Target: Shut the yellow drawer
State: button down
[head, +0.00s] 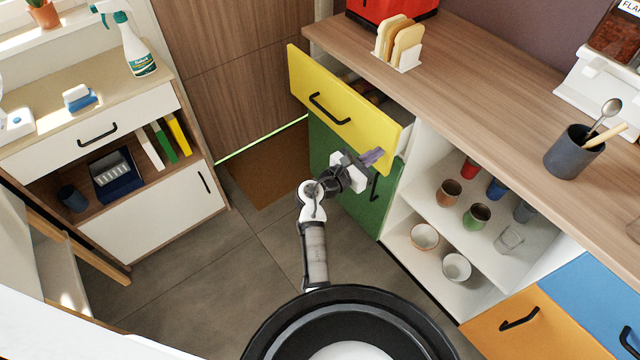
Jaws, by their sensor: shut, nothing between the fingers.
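The yellow drawer (343,100) stands pulled out from under the wooden counter at the upper middle of the head view. Its black handle (328,109) is on its front, and part of its inside shows behind the front panel. My gripper (374,157) is shut and empty. In the picture it lies at the drawer front's lower right edge, before the green door (360,180) below. I cannot tell whether it touches the drawer.
Open shelves (440,225) with several cups lie right of the green door. The counter (480,70) carries a toast rack (399,50) and a dark utensil pot (573,152). A white cabinet (150,200) stands at the left. The floor (200,290) between is clear.

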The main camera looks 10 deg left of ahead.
jog(key=x, duration=0.7)
jog(key=shift+w, duration=0.1)
jog(key=shift+w+d+r, duration=0.1)
jog(key=shift+d+r, duration=0.05)
jog(key=shift+r, duration=0.05)
jog(key=shift+d+r, duration=0.1)
